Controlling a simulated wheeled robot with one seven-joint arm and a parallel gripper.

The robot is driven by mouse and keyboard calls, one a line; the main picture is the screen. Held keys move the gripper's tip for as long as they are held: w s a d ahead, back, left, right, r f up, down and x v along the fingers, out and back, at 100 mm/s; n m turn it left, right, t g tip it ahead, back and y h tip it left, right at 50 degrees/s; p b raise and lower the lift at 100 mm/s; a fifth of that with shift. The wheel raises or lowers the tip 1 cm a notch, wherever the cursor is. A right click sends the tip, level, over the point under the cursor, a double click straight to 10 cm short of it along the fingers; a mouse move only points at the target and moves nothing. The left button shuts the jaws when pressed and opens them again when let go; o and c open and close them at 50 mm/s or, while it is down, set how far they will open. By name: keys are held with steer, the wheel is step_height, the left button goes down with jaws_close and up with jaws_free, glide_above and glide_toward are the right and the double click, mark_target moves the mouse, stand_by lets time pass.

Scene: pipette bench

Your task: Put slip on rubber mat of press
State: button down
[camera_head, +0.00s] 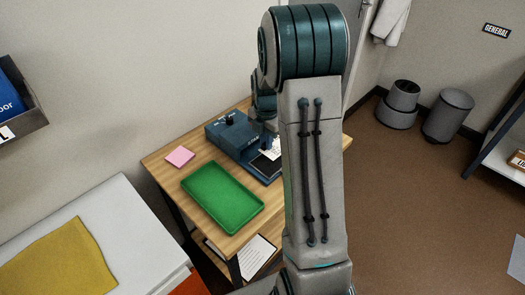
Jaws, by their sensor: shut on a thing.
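The press (232,137) is a dark blue device on the wooden table, with a black rubber mat (262,166) on its low front part. The slip (271,152) is a small white piece with faint marks, seen just above or at the far edge of the mat. I cannot tell whether it touches the mat. My gripper (269,139) is shut on the slip, pointing down over the press. My forearm hides much of the gripper and the right side of the press.
A green tray (222,198) lies on the wooden table (160,160) in front of the press, with a pink note pad (180,157) to its left. A lower shelf holds a printed sheet (250,258). A white cabinet with a yellow cloth (58,262) stands at left.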

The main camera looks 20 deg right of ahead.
mark_target(262, 148)
steer(key=shift+s+a+f, duration=0.1)
steer(key=shift+a+f, duration=0.35)
steer(key=shift+a, duration=0.2)
steer(key=shift+f+p, duration=0.3)
steer(key=shift+f, duration=1.65)
steer(key=shift+f, duration=0.2)
steer(key=c, duration=1.4)
jaws_free()
steer(key=shift+c, duration=0.2)
